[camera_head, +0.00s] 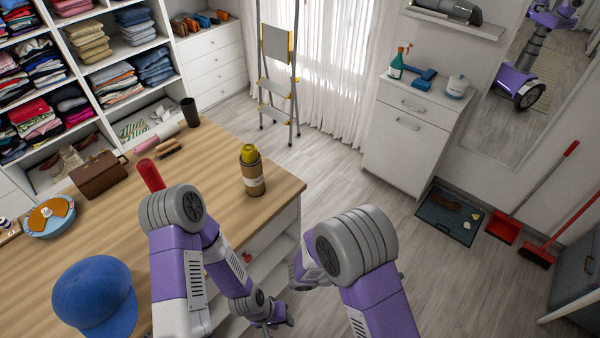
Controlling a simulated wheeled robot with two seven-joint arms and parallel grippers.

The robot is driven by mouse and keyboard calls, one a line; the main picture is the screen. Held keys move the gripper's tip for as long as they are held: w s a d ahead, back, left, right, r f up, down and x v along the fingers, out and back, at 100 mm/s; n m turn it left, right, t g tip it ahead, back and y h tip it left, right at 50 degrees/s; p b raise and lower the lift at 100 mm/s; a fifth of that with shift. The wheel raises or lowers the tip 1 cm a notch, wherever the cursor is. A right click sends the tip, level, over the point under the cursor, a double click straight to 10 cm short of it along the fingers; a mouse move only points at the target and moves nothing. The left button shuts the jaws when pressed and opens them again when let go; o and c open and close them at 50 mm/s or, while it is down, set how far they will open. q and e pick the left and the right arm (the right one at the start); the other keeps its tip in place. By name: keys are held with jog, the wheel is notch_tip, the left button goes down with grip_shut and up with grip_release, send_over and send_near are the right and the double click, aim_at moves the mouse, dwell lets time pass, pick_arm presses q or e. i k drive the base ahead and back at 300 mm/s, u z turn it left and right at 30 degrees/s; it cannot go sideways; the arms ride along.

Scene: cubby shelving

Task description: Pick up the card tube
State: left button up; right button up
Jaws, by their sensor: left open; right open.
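A dark upright cylinder with a tan band and yellow top (253,173) stands near the right edge of the wooden counter (220,150); it looks most like the card tube, though I cannot be sure.
On the counter are a blue cap (95,292), a brown bag (98,174), a round blue dish (48,217), a brush (168,148) and a dark cup (190,112). Open shelves (262,280) lie under the counter's right side.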

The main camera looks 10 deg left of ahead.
aim_at(253, 176)
jog(key=z, duration=0.95)
jog(key=i, duration=1.1)
jog(key=u, duration=3.25)
jog(key=i, duration=0.5)
jog(key=u, duration=0.05)
